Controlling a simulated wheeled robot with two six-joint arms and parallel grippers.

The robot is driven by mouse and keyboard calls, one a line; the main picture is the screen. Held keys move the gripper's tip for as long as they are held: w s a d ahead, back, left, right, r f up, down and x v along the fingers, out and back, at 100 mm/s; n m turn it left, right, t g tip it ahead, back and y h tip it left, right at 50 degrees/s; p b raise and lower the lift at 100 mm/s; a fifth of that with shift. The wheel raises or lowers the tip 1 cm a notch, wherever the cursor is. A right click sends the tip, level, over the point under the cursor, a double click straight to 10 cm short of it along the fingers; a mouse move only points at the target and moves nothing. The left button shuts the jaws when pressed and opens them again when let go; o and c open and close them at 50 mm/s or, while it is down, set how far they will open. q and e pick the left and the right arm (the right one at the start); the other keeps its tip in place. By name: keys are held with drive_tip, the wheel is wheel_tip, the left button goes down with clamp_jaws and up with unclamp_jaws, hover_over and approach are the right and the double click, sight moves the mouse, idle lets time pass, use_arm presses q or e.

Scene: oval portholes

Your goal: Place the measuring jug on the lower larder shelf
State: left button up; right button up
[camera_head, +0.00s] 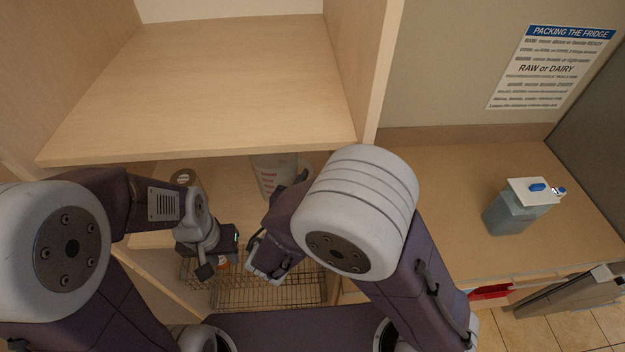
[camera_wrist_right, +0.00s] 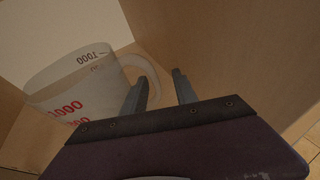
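The measuring jug (camera_head: 268,175), pale and translucent with red markings, stands on the lower larder shelf (camera_head: 232,188), partly under the upper shelf's front edge. In the right wrist view the jug (camera_wrist_right: 75,90) is at the left, its handle curving toward my fingers. My right gripper (camera_wrist_right: 159,84) is open, its fingers close beside the handle. No part of the jug clearly shows between them, and I cannot tell whether a finger touches it. My left gripper (camera_head: 220,258) is in front of and below the shelf, apart from the jug; its fingers look spread and empty.
The bare upper shelf (camera_head: 220,85) overhangs the jug. A wire basket (camera_head: 275,290) lies below. At the right, a counter (camera_head: 440,200) bears a bluish container (camera_head: 515,212); its left part is clear.

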drive_tip(key=shift+s+d+r, duration=0.2)
drive_tip(key=shift+s, duration=0.35)
drive_tip(key=shift+w+a, duration=0.1)
drive_tip(key=shift+a, duration=0.35)
use_arm(q)
drive_tip(key=shift+s+f+b, duration=0.2)
drive_tip(key=shift+f+b, duration=0.65)
drive_tip(key=shift+b, duration=0.05)
use_arm(e)
drive_tip(key=v, duration=1.1)
drive_tip(key=shift+s, duration=0.2)
use_arm(q)
drive_tip(key=shift+s, duration=0.1)
use_arm(e)
drive_tip(key=shift+s+d+r, duration=0.1)
drive_tip(key=shift+d, duration=0.05)
